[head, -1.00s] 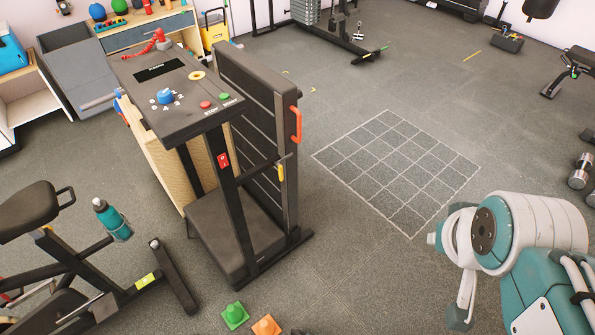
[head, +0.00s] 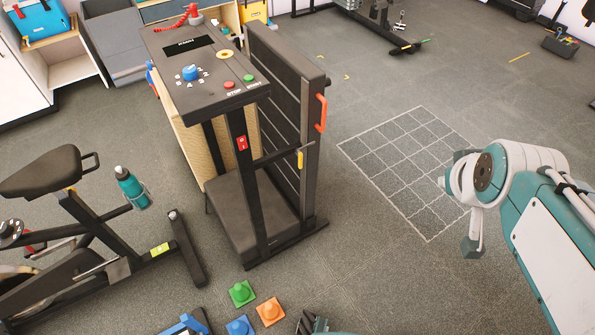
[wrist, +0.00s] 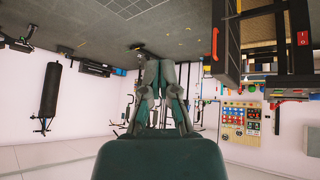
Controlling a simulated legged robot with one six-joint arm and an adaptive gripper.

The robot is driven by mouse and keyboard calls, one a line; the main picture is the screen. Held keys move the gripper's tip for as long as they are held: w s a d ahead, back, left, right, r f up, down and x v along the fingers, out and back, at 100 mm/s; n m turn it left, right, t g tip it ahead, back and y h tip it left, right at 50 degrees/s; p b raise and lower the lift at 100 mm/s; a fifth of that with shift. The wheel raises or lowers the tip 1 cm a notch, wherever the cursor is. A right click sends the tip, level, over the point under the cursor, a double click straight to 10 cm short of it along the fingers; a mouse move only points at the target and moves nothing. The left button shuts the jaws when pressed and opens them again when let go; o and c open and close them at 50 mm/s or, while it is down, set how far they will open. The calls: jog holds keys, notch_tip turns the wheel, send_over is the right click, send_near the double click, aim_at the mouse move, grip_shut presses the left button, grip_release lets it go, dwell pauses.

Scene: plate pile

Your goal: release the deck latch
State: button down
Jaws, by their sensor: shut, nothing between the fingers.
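The treadmill (head: 253,133) stands with its dark deck (head: 286,85) folded upright. A small yellow lever (head: 300,158), which looks like the deck latch, is on the end of a bar at the deck's side. It also shows at the top of the wrist view (wrist: 238,7), where the picture is upside down. An orange handle (head: 321,113) is higher on the deck's edge. My gripper (wrist: 160,66) is shut and empty, pointing past the treadmill, apart from the lever. In the head view, a dark and teal part at the bottom edge may be my gripper; I cannot tell.
A red switch (head: 242,143) is on the treadmill's upright. An exercise bike (head: 75,225) stands at left. The floor grid (head: 400,165) to the right is clear.

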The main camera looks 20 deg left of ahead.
jog(key=w+a+f+n+t+y, duration=0.1)
jog(key=w+a+f+n, duration=0.4)
jog(key=w, duration=0.3)
jog(key=w+a+f+n+t+y, duration=0.1)
jog(key=w+a+f+n+t, duration=0.1)
jog(key=w+a+f, duration=0.4)
jog(key=w+a+f+n+t+y, duration=0.15)
jog(key=w+a+f+n, duration=0.25)
jog(key=w+a, duration=0.4)
jog(key=w+a+f+n+t+y, duration=0.1)
jog(key=a+f+n+y, duration=0.2)
jog(key=f, duration=0.4)
jog(key=a+f+n+t, duration=0.1)
jog(key=a+f+n, duration=0.1)
jog(key=a+f, duration=0.4)
jog(key=s+a+f+n+y, duration=0.1)
jog(key=s+a+f+n, duration=0.1)
jog(key=f, duration=0.5)
jog(key=s+a+f+n+t+y, duration=0.1)
jog(key=s+f+n+y, duration=0.1)
jog(key=s+f+n, duration=0.2)
notch_tip(320, 180, down, 3)
jog(key=shift+s+a+f, duration=0.1)
jog(key=shift+s+a, duration=0.25)
jog(key=shift+s, duration=0.65)
jog(key=shift+w, duration=0.1)
